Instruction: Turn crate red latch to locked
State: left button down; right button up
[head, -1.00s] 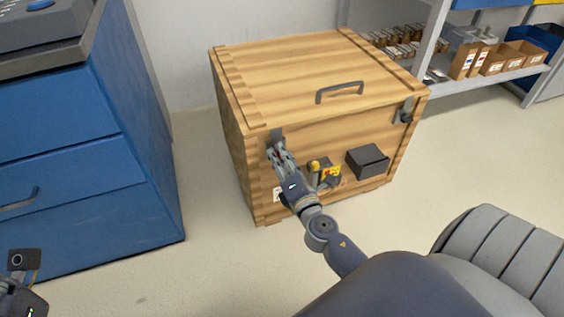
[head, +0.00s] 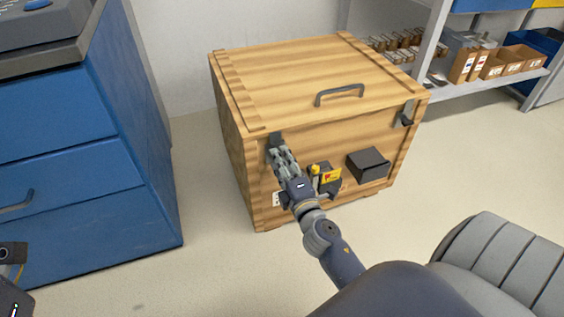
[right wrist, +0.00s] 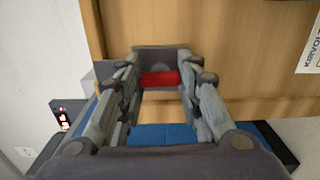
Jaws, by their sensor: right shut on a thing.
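A wooden crate (head: 330,78) stands on the floor with its lid down. The crate's red latch (right wrist: 160,79) shows in the right wrist view as a red strip on a dark grey piece between my fingers. In the head view its dark plate (head: 275,138) shows at the upper left of the front, and my fingers hide the rest. My right gripper (head: 279,152) is shut on this latch. It also shows in the right wrist view (right wrist: 160,90). Part of my left gripper (head: 12,275) shows at the lower left edge; its fingers cannot be made out.
A second dark latch (head: 406,116) sits at the front's upper right. A dark box (head: 368,164) and a yellow-labelled fitting (head: 328,178) stick out of the front near my right wrist. A blue drawer cabinet (head: 70,150) stands left. A shelf (head: 500,80) stands behind.

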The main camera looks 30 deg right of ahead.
jog(key=o, duration=1.1)
jog(key=shift+c, duration=0.2)
jog(key=shift+s, duration=0.1)
jog(key=v, duration=0.7)
jog(key=shift+s+a, duration=0.1)
